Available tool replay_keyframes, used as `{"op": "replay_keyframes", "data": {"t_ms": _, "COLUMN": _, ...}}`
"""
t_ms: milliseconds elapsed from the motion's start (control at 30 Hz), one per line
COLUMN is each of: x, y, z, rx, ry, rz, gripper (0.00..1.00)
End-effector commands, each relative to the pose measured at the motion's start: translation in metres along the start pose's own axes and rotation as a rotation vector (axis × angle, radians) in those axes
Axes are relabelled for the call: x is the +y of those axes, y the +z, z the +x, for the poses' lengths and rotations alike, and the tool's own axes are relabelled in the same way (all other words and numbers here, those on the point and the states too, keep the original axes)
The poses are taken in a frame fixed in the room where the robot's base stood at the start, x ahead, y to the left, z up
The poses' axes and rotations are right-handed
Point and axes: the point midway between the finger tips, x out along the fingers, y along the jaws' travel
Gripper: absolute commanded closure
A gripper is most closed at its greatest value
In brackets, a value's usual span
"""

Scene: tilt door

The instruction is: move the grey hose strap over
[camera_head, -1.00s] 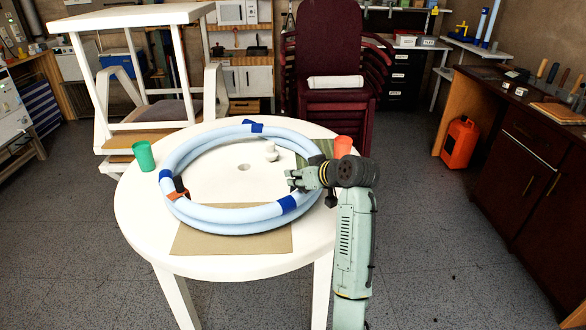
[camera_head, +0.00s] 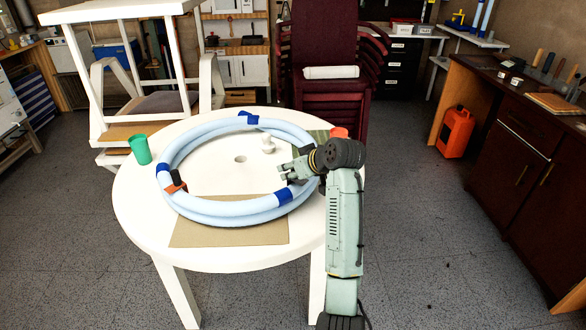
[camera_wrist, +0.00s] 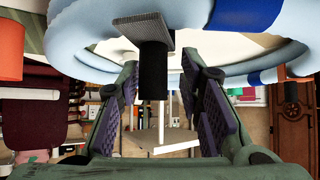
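The grey hose strap (camera_wrist: 145,30) shows in the wrist view at top centre against the light-blue hose (camera_wrist: 85,28). A black tab (camera_wrist: 153,75) extends from it between my fingers, with gaps on both sides. My gripper (camera_wrist: 160,82) is open. In the head view my gripper (camera_head: 284,172) is at the right inner side of the coiled hose (camera_head: 215,208), and the grey strap cannot be made out there. An orange strap (camera_head: 177,188) with a black part is on the coil's left side. Blue bands (camera_head: 283,195) wrap the hose.
The coil lies on a round white table (camera_head: 135,215) with a brown sheet (camera_head: 230,236) partly under it. A small white object (camera_head: 267,145) stands inside the coil.

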Motion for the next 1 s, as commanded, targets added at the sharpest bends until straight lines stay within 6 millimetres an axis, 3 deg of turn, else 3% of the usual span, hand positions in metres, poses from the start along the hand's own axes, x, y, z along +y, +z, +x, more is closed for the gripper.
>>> {"op": "replay_keyframes", "data": {"t_ms": 333, "x": 0.001, "y": 0.000, "z": -0.001, "rx": 0.001, "ry": 0.000, "rz": 0.003, "gripper": 0.61}}
{"op": "replay_keyframes", "data": {"t_ms": 467, "x": 0.001, "y": -0.001, "z": -0.011, "rx": 0.004, "ry": 0.002, "rz": 0.004, "gripper": 0.61}}
{"op": "replay_keyframes", "data": {"t_ms": 800, "x": 0.001, "y": -0.001, "z": -0.080, "rx": 0.005, "ry": 0.003, "rz": 0.002, "gripper": 0.61}}
{"op": "replay_keyframes", "data": {"t_ms": 1000, "x": 0.001, "y": 0.000, "z": -0.110, "rx": 0.003, "ry": 0.002, "rz": 0.002, "gripper": 0.61}}
